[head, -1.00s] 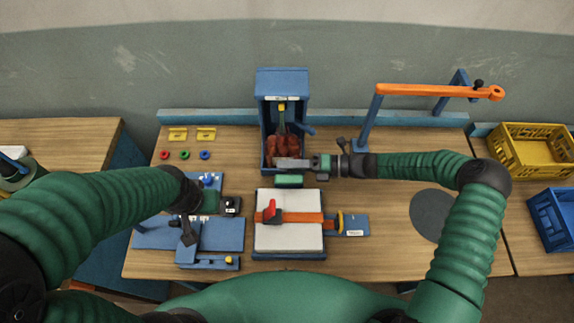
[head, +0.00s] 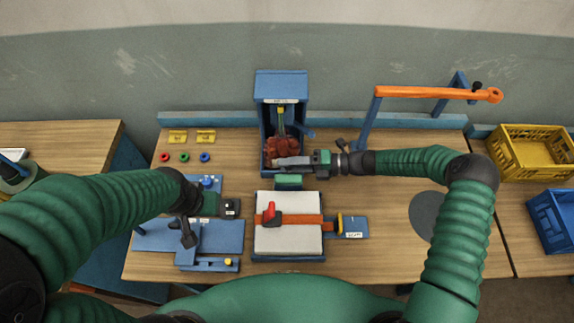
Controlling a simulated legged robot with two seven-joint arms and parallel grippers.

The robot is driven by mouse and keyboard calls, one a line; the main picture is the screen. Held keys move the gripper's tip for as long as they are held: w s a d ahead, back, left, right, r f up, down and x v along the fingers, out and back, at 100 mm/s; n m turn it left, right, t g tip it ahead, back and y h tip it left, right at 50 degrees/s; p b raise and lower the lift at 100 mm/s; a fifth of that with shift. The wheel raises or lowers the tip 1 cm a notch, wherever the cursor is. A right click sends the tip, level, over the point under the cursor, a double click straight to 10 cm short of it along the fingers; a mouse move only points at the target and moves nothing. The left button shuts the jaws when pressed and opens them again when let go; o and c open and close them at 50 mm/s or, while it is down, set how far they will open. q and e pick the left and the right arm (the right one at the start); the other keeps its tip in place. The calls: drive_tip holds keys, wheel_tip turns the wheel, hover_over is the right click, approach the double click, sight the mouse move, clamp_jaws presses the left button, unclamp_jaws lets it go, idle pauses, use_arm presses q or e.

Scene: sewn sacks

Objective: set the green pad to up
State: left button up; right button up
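The green pad (head: 289,181) is a small green block at the front of the blue upright housing (head: 281,83), just behind the white-topped block. Its exact tilt is hard to tell at this size. My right gripper (head: 280,162) reaches in from the right, its grey fingers pointing left just beyond the pad, in front of the reddish-brown lump (head: 281,147) in the housing. I see no clear gap between its fingers. My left gripper (head: 187,236) is dark and points down over the blue fixture at the left; its fingertips are too small to read.
A white-topped block (head: 289,241) with an orange strap and red lever stands in front of the pad. An orange arm (head: 430,91) on a blue post stands at the back right. Yellow (head: 535,155) and blue crates (head: 558,217) stand far right. Table between is mostly clear.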

drive_tip(key=shift+o, duration=0.9)
drive_tip(key=shift+d, duration=0.15)
drive_tip(key=shift+s, duration=0.1)
drive_tip(key=shift+d, duration=0.25)
drive_tip(key=w+b+v, duration=0.1)
drive_tip(key=b+v, duration=0.2)
drive_tip(key=v, duration=1.3)
drive_tip(key=shift+s+d+b, duration=0.2)
drive_tip(key=shift+s+b, duration=0.1)
drive_tip(key=shift+b, duration=0.1)
